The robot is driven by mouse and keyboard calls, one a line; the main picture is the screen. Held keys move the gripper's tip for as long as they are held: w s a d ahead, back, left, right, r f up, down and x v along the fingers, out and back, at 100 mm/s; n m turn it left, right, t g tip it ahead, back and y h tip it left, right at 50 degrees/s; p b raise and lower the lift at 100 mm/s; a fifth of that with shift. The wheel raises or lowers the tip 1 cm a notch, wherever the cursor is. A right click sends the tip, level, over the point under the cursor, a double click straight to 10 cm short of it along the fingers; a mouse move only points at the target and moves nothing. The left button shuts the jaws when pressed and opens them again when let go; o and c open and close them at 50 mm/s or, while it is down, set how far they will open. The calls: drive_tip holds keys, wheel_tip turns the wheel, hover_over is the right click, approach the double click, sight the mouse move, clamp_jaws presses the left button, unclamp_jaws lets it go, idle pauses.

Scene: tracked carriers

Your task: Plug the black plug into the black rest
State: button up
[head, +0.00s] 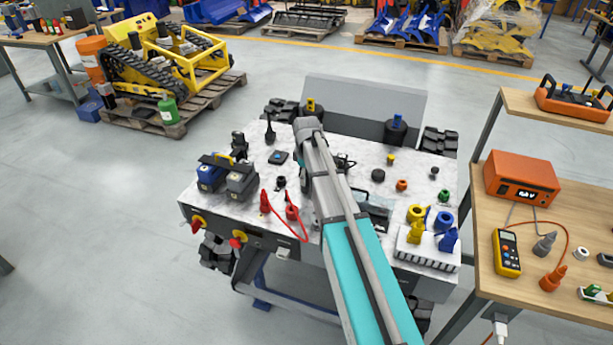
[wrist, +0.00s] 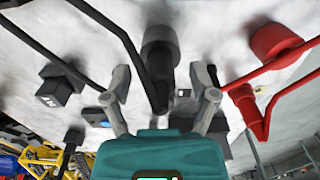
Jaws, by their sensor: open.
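In the wrist view, a black plug-like piece (wrist: 160,50) with a wide round part and a narrower end stands between the two grey fingers of my gripper (wrist: 162,80). The fingers are apart, with gaps visible beside the black piece. I cannot tell for sure which is the black rest.
Red plugs (head: 291,207) with a red cable stand left of my arm, and red parts show at the right of the wrist view (wrist: 275,40). Blue and grey boxes (head: 240,184) sit at the worktop's left. A white holder (head: 428,257) with yellow and blue pieces sits at its front right.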

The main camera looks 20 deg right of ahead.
drive_tip(key=shift+r+p, duration=4.65)
drive_tip(key=shift+r, duration=0.25)
drive_tip(key=w+a+f+b, duration=0.1)
drive_tip(key=a, duration=0.1)
drive_tip(key=w+a+f+b, duration=0.3)
drive_tip(key=w+a, duration=0.1)
drive_tip(key=shift+a+f+b, duration=0.25)
drive_tip(key=shift+f+b, duration=0.1)
drive_tip(key=shift+w+a+f+b, duration=0.3)
drive_tip(key=shift+a, duration=0.3)
drive_tip(key=s+d+m, duration=0.1)
drive_tip(key=s+m, duration=0.9)
drive_tip(key=s, duration=1.9)
drive_tip(key=shift+d+m, duration=0.4)
drive_tip(key=shift+d+r, duration=0.1)
